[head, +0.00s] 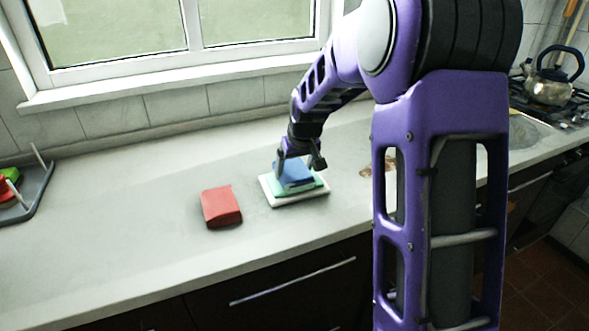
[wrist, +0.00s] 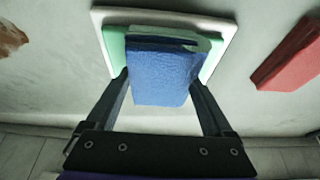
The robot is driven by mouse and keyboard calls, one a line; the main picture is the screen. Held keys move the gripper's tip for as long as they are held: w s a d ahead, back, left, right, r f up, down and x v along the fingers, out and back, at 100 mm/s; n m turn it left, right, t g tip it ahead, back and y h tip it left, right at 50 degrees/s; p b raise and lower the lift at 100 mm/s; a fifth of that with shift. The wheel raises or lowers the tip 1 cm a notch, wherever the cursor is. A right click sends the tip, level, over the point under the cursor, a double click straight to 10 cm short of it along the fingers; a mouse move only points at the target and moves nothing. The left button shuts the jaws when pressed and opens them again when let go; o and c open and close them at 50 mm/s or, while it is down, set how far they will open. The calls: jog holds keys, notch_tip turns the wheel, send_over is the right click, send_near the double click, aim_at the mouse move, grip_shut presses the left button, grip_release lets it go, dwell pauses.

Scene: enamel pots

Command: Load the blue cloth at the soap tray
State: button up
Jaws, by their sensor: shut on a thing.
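The blue cloth (head: 293,175) is a folded block between the fingers of my gripper (head: 300,163). In the wrist view the blue cloth (wrist: 163,75) sits between the two fingers of my gripper (wrist: 163,95), which is shut on it. The soap tray (head: 275,203) is a pale, shallow tray with a green inner surface (wrist: 115,45), and its white rim (wrist: 100,18) shows in the wrist view. The cloth is over the tray; I cannot tell whether it touches it.
A red folded cloth (head: 221,207) lies on the counter left of the tray. A dark rack (head: 40,192) with coloured items stands at far left. A brown stain (head: 372,169) is right of the tray. A kettle (head: 551,85) is at the back right.

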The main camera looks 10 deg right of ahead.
aim_at(295, 170)
dwell(0.3)
jog(key=shift+r+p, duration=2.5)
jog(key=shift+r, duration=1.05)
jog(key=shift+f, duration=0.1)
